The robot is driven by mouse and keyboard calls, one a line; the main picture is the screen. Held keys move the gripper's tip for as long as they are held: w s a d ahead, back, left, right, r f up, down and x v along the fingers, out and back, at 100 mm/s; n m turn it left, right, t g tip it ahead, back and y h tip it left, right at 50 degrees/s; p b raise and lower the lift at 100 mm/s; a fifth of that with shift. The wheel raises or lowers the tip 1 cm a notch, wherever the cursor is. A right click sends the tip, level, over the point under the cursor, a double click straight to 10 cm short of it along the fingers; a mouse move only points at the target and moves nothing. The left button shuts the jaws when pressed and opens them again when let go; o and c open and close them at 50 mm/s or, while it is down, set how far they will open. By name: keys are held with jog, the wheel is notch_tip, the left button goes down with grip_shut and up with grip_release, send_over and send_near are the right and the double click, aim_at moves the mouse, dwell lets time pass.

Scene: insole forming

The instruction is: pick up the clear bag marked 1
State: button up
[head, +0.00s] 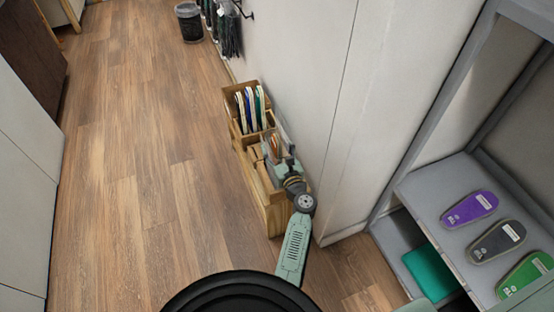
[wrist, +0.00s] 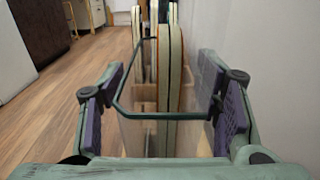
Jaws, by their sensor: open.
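A clear bag (wrist: 135,130) with a dark green rim stands upright in the wrist view, between the two fingers of my gripper (wrist: 160,108). The fingers are apart, one on each side of the bag, with gaps visible. No number can be read on it. Pale insoles (wrist: 173,75) stand behind or inside the bag; I cannot tell which. In the head view my gripper (head: 272,156) is over the near part of a wooden rack (head: 277,215), and my arm hides part of what is there.
Several upright insoles (head: 249,108) fill the rack's far section. A white wall (head: 310,80) runs close along the rack's right side. A grey shelf (head: 430,190) at the right holds purple, dark and green insoles. Open wooden floor (head: 140,180) lies to the left.

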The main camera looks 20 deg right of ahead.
jog(key=shift+w, duration=0.15)
jog(key=shift+c, duration=0.5)
grip_shut()
